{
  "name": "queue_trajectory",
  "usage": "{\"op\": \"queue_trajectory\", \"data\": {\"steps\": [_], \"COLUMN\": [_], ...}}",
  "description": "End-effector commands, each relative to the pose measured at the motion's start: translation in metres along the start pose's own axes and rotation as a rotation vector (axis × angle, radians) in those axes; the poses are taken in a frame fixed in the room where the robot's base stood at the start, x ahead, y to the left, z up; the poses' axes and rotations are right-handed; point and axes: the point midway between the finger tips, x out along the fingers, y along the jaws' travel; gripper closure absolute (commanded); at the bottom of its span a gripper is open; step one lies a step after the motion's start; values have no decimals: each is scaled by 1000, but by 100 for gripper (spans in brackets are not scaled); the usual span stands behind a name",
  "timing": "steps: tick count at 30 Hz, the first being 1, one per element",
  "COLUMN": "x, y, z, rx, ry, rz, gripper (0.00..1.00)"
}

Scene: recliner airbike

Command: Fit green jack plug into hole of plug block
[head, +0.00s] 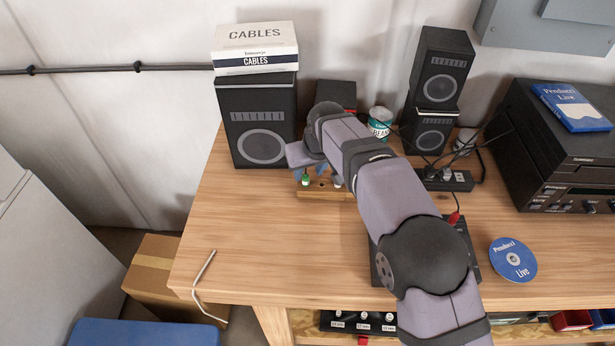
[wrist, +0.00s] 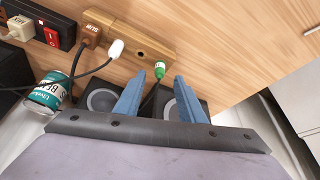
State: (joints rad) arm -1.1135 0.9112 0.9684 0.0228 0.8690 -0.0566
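The green jack plug (head: 306,180) is at the left end of the wooden plug block (head: 322,193), near the back of the table. In the wrist view the green plug (wrist: 159,71) is at one end of the block (wrist: 128,38), with a dark cable trailing from it. A dark hole (wrist: 140,54) shows in the block between the green plug and a white plug (wrist: 116,48). I cannot tell whether the green plug sits in a hole. My gripper (wrist: 159,78) is open, its blue fingers on either side of the green plug with gaps. In the head view my arm hides part of the block.
Speakers (head: 262,120) stand behind the block, one with a cables box (head: 255,47) on top. A can (head: 380,122) and a power strip (head: 445,179) are to the right. A bent metal rod (head: 205,290) lies at the front left.

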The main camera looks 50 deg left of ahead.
Motion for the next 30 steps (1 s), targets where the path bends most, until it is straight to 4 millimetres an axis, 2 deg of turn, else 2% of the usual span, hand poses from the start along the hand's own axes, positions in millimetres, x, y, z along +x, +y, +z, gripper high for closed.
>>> {"op": "queue_trajectory", "data": {"steps": [4, 9, 30], "x": [-13, -20, -21], "y": [0, 0, 0], "z": [0, 0, 0], "rx": [0, 0, 0], "ry": [2, 0, 0], "rz": [0, 0, 0], "gripper": [64, 64, 64]}}
